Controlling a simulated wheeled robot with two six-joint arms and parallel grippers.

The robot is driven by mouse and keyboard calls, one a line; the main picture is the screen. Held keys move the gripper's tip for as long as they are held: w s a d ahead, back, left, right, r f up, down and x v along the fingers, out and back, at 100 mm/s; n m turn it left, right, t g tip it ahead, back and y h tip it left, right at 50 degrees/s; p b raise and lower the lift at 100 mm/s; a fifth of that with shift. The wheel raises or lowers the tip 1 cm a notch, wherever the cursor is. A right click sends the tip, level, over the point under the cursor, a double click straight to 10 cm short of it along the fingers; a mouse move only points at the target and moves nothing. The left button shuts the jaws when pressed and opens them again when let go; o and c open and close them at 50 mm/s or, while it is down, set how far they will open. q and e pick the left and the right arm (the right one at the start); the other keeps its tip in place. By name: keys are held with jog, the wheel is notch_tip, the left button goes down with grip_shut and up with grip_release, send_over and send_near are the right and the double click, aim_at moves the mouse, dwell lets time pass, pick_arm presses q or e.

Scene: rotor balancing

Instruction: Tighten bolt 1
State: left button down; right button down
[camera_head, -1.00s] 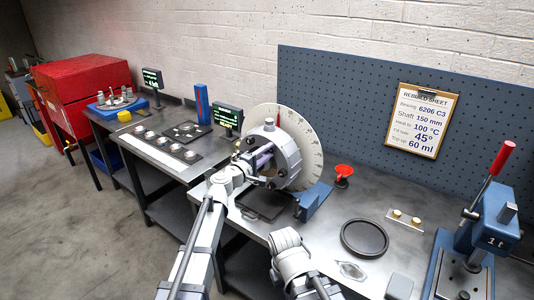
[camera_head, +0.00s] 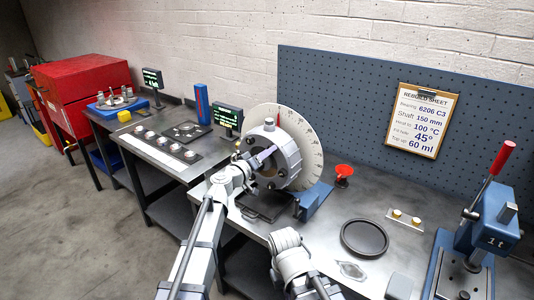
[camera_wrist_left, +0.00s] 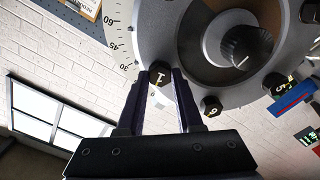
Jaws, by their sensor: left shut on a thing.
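Bolt 1 (camera_wrist_left: 159,75), a black hex head marked with a gold "1", sits on the rim of the grey round housing (camera_wrist_left: 230,98). My left gripper (camera_wrist_left: 161,82) has its dark fingers shut around this bolt head. In the head view my left gripper (camera_head: 262,158) reaches the front of the housing (camera_head: 287,152), which stands in front of a white graduated dial (camera_head: 312,140). Other numbered bolts show on the rim, one marked "6" (camera_wrist_left: 211,106) and one marked "5" (camera_wrist_left: 275,83).
A black tray (camera_head: 265,207) and a blue block (camera_head: 312,203) lie below the housing. A small screen (camera_head: 229,117) stands left of the dial.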

pick_arm(q)
jog(key=shift+m, duration=0.9)
jog(key=c, duration=0.6)
grip_release()
jog(key=shift+o, duration=0.2)
jog(key=v, duration=0.8)
jog(key=shift+w, duration=0.15)
